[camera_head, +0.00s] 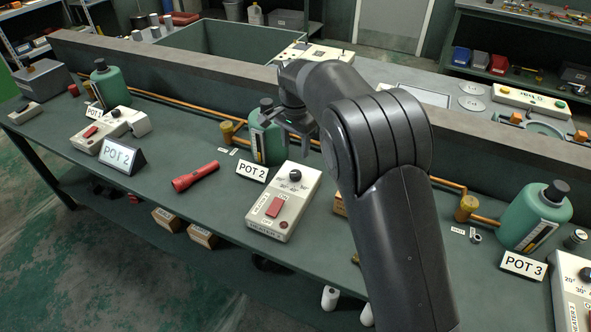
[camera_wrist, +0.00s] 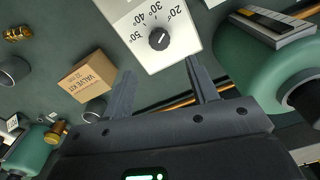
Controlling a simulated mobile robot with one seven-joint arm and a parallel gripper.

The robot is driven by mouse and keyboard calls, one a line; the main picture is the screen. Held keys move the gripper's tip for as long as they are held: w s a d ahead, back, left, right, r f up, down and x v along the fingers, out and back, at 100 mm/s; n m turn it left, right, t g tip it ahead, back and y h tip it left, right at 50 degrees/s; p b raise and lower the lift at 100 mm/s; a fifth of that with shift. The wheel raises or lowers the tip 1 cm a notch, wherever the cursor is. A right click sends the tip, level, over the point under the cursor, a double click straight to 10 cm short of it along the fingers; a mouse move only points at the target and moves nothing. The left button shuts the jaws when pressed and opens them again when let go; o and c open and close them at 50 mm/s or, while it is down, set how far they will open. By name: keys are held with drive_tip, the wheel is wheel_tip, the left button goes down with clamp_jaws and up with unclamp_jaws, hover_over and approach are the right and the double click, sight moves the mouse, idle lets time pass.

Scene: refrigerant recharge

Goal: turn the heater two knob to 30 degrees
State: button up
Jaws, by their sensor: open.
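My gripper (camera_head: 291,139) is open and empty, above and beyond the box. In the wrist view the gripper (camera_wrist: 163,85) has its fingers apart, just short of the knob and touching nothing visible.
A green bottle (camera_head: 264,135) stands close to my gripper, and it fills the right of the wrist view (camera_wrist: 265,70). Copper pipes (camera_head: 190,107) run behind. A valve kit carton (camera_wrist: 86,76), a POT 2 sign (camera_head: 252,172) and a red flashlight (camera_head: 196,177) are nearby.

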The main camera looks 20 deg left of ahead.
sight(295, 173)
wheel_tip(295, 173, down, 10)
drive_tip(key=shift+f, duration=0.1)
drive_tip(key=shift+c, duration=0.3)
drive_tip(key=c, duration=0.9)
